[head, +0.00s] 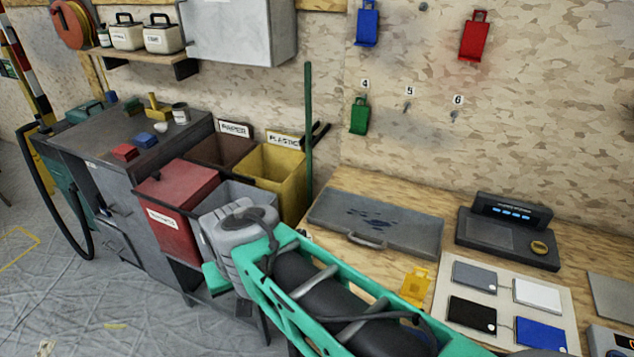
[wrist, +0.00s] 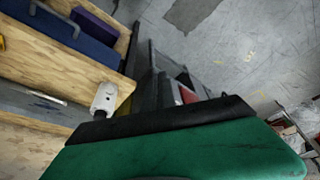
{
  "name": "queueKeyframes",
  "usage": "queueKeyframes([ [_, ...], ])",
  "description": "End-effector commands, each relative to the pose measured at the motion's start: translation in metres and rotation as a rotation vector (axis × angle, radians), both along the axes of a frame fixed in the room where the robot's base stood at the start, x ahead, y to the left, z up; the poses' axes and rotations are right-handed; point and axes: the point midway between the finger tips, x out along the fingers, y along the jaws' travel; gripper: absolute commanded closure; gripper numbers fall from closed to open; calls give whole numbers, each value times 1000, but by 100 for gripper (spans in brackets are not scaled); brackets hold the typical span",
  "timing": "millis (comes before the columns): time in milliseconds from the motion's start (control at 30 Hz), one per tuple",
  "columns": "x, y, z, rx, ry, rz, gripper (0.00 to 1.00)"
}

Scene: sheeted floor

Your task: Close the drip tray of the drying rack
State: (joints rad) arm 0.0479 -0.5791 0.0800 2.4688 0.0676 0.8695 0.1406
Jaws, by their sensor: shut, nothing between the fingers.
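A flat grey tray (head: 420,232) with dark wet-looking spots and a bar handle on its front edge lies on the wooden bench in the head view. It looks like the drip tray. A grey strip with dark spots, likely the same tray (wrist: 38,104), shows at the left of the wrist view. I cannot make out a drying rack clearly. My gripper (head: 214,278) is shut and empty, left of the tray, apart from it and beside the bins. Its green and black end (wrist: 170,122) fills the bottom of the wrist view.
A red bin (head: 178,195), a brown bin (head: 215,153) and a yellow bin (head: 290,175) stand left of the bench. A grey cabinet (head: 125,150) is farther left. A black device (head: 505,235) and a card board (head: 560,290) sit right of the tray. Floor is free at lower left.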

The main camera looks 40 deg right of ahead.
Motion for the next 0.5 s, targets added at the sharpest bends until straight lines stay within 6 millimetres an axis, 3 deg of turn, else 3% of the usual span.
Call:
queueKeyframes([
  [100, 8, -89, -26, 17, -41, -608, 100],
  [167, 1, -147, -38, 12, -99, -988, 100],
  [200, -10, -185, -46, 2, -150, -1232, 100],
  [300, -50, -263, -59, -44, -305, -1750, 100],
  [400, -88, -311, -65, -96, -458, -2086, 100],
  [500, -109, -332, -66, -126, -548, -2239, 100],
])
